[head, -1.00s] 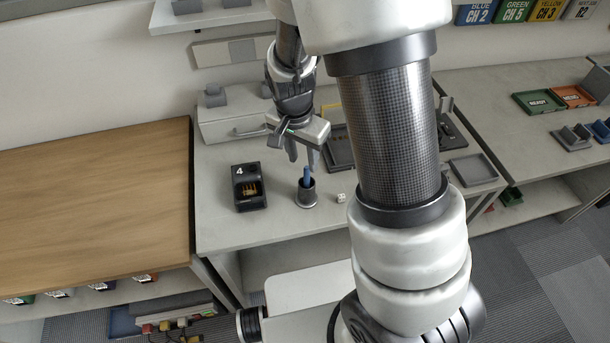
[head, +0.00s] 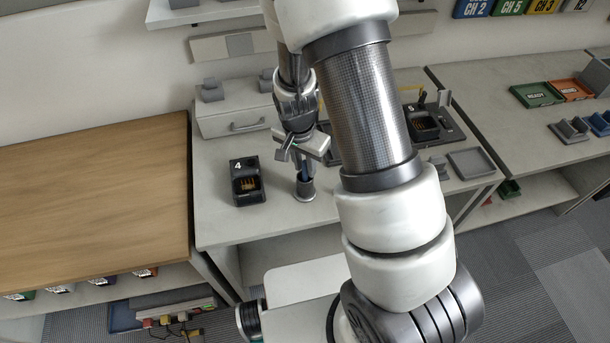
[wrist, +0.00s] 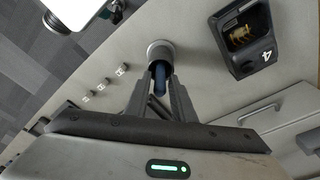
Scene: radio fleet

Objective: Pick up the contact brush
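The contact brush shows as a blue handle (head: 305,171) standing upright in a small grey cup (head: 304,189) on the grey bench. In the wrist view the blue handle (wrist: 159,75) rises from the round cup (wrist: 160,50). My gripper (head: 304,173) points down over the cup, its fingers on either side of the handle. In the wrist view my gripper's fingertips (wrist: 159,78) flank the handle near the cup rim and look open, with contact unclear. The brush's lower end is hidden in the cup.
A black charger marked 4 (head: 246,182) stands left of the cup. A drawer box (head: 235,118) is behind. A wooden table (head: 95,190) adjoins on the left.

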